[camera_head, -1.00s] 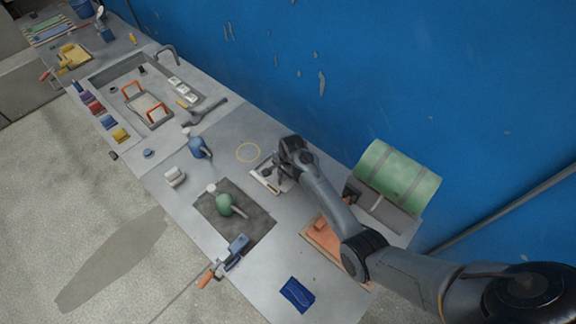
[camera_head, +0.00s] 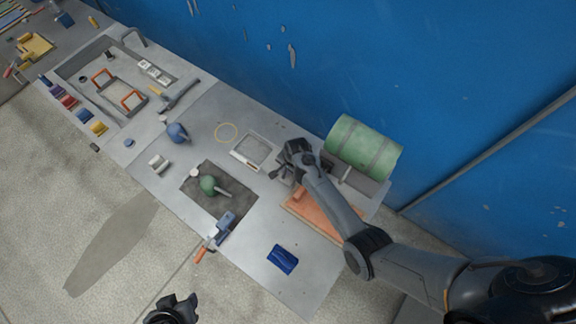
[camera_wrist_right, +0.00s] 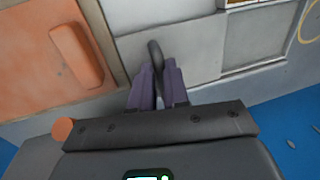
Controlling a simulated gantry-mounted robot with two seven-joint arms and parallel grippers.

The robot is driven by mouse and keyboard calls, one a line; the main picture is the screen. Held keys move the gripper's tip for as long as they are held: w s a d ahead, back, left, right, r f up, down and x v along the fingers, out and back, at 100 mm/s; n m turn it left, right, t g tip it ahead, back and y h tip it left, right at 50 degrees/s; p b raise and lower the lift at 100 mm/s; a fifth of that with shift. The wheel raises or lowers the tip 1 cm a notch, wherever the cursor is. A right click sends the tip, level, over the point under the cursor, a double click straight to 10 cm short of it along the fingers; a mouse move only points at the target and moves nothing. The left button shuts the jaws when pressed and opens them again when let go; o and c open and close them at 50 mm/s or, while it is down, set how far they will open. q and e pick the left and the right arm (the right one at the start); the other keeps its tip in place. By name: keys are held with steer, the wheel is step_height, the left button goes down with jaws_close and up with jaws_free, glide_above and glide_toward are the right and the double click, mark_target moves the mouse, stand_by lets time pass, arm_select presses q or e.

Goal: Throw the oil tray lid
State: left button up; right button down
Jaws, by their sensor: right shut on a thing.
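My right gripper (camera_head: 282,178) is above the bench, right of a shallow light-grey tray (camera_head: 236,155). In the right wrist view, the right gripper (camera_wrist_right: 158,72) is shut on a dark grey upright loop handle (camera_wrist_right: 155,50). The handle stands on a flat grey plate, which looks like the oil tray lid (camera_wrist_right: 140,45). Its edge lies beside or over part of the tray (camera_wrist_right: 230,50); I cannot tell how high it is held. In the head view my gripper hides most of the lid. My left gripper (camera_head: 174,308) is at the bottom edge, partly cut off, away from the bench.
An orange board (camera_head: 325,216) lies right of my gripper. A green bottle (camera_head: 208,186) sits on a dark mat (camera_head: 205,205); a blue bottle (camera_head: 176,132) and blue pad (camera_head: 282,259) are nearby. A yellow ring (camera_head: 227,133) marks bare bench.

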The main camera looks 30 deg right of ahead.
steer(key=c, duration=1.5)
jaws_free()
steer(key=o, duration=0.4)
steer(key=shift+s+d, duration=0.1)
steer(key=shift+s, duration=0.1)
steer(key=shift+r, duration=0.15)
steer(key=shift+r, duration=0.2)
steer(key=r, duration=0.3)
steer(key=s+r, duration=0.1)
steer(key=r, duration=0.6)
steer(key=shift+s+d, duration=0.4)
steer(key=shift+p, duration=0.3)
